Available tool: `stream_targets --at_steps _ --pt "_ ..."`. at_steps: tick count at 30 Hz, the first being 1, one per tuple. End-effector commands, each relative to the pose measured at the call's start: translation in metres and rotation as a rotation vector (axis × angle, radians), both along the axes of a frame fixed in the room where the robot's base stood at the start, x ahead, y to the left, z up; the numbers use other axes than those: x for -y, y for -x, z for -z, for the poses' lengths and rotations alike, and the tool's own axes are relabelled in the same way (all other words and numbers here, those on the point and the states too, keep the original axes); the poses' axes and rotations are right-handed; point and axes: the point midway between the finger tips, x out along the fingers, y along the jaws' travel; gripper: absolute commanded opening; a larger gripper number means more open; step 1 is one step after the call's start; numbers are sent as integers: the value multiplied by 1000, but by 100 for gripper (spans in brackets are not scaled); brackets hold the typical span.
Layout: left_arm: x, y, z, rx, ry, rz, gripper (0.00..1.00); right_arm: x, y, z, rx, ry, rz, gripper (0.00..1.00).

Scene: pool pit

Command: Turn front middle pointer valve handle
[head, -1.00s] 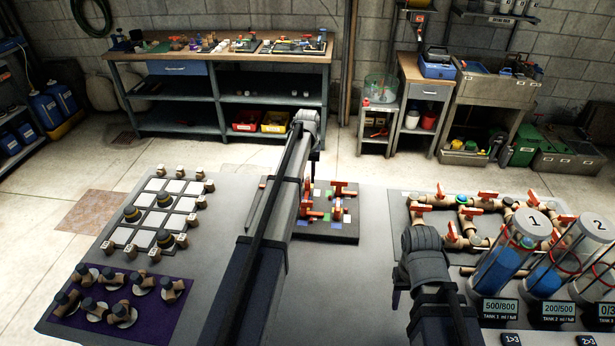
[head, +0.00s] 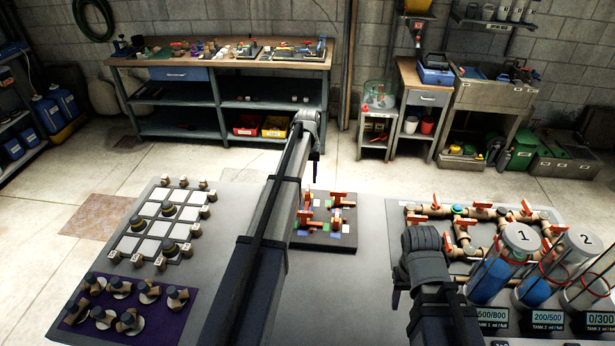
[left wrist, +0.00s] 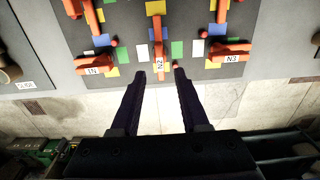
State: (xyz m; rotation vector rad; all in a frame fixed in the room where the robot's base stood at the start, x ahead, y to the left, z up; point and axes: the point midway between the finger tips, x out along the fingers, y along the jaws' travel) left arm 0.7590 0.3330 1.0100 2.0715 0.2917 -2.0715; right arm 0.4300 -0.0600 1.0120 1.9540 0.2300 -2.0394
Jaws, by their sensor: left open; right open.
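A dark board (head: 325,246) with several orange pointer handles (head: 337,224) stands on the grey table, partly hidden behind my left arm. In the left wrist view, the handle labelled N2 (left wrist: 157,35) lies up and down in the picture, between handle N1 (left wrist: 96,71) and handle N3 (left wrist: 228,57). N1 and N3 point mostly sideways. My left gripper (left wrist: 160,74) is open and empty. Its fingertips lie to either side of the lower end of N2 in the picture; I cannot tell the height gap. My right gripper (head: 397,290) is near the table's right part, its fingers mostly hidden.
A tile board (head: 160,212) and a purple mat (head: 75,312) with knobs lie on the left of the table. Pipes with orange valves (head: 440,206) and numbered tanks (head: 510,262) stand on the right. Bare tabletop lies around the dark board.

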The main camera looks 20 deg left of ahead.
Motion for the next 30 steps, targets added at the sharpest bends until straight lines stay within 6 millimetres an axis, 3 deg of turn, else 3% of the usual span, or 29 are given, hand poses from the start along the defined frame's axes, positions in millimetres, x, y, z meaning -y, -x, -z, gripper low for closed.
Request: stream_targets --at_steps 1,6,23,26,30 --pt "0 0 -14 0 0 0 45 0 0 -14 0 0 0 50" --pt "0 0 -26 0 0 0 45 0 0 -26 0 0 -1 50" --pt "6 4 -24 -1 -1 7 45 0 0 -25 0 0 -1 50" --pt "33 22 -21 -6 -5 44 45 0 0 -21 0 0 -1 50" --pt "105 78 -14 -17 -19 154 45 0 0 -14 0 0 -1 50"
